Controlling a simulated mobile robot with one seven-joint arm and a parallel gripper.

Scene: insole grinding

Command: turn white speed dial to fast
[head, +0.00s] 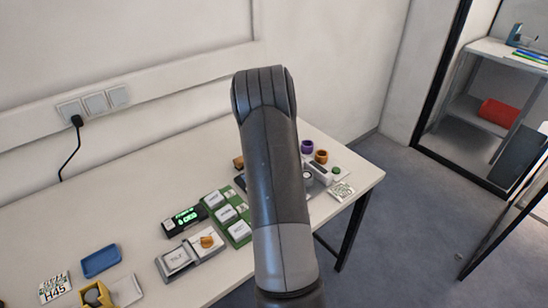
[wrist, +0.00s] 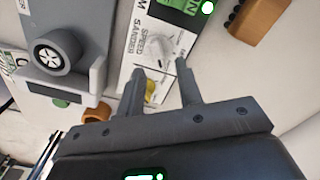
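In the wrist view, my gripper (wrist: 160,68) is open, with its two fingers apart over a white panel (wrist: 128,58) printed "SPEED" and "SANDER". A white speed dial (wrist: 156,84) shows between the fingers, partly hidden by them, with a small yellow patch beside it. There is a gap on at least the right side; I cannot tell whether a finger touches the dial. Its pointer and setting cannot be read. In the head view my arm covers the gripper and most of the sander area.
A grey machine part with a round wheel (wrist: 56,50) stands left of the fingers in the wrist view, and a brown block (wrist: 258,18) lies at upper right. In the head view, the white table (head: 130,225) holds green-based switches (head: 238,231), a lit display (head: 184,220) and a blue tray (head: 101,260).

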